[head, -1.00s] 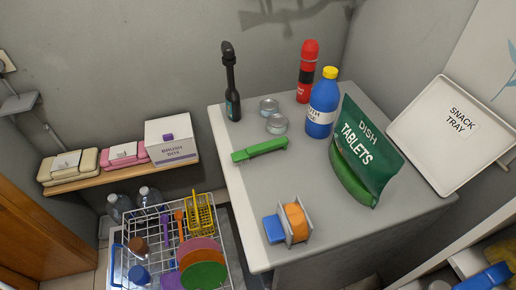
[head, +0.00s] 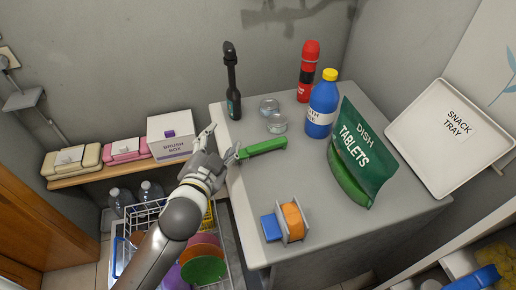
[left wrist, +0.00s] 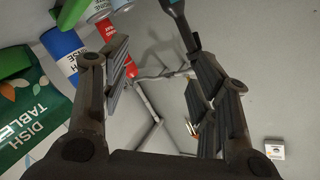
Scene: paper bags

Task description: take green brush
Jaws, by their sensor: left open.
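The green brush (head: 265,147) lies on the grey counter near its left edge, in front of the clear tins. My left gripper (head: 224,141) is open at the counter's left edge, with its fingers close to the brush's left end. Nothing shows between the fingers in the head view. I cannot tell whether a finger touches the brush. My right gripper is not in view.
A dark bottle (head: 232,100), tins (head: 276,124), a blue bottle (head: 321,108), a red can (head: 307,75) and a tablets bag (head: 362,150) stand around the brush. An orange-and-blue item (head: 291,220) sits in front. The brush box (head: 171,142) is on the left shelf.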

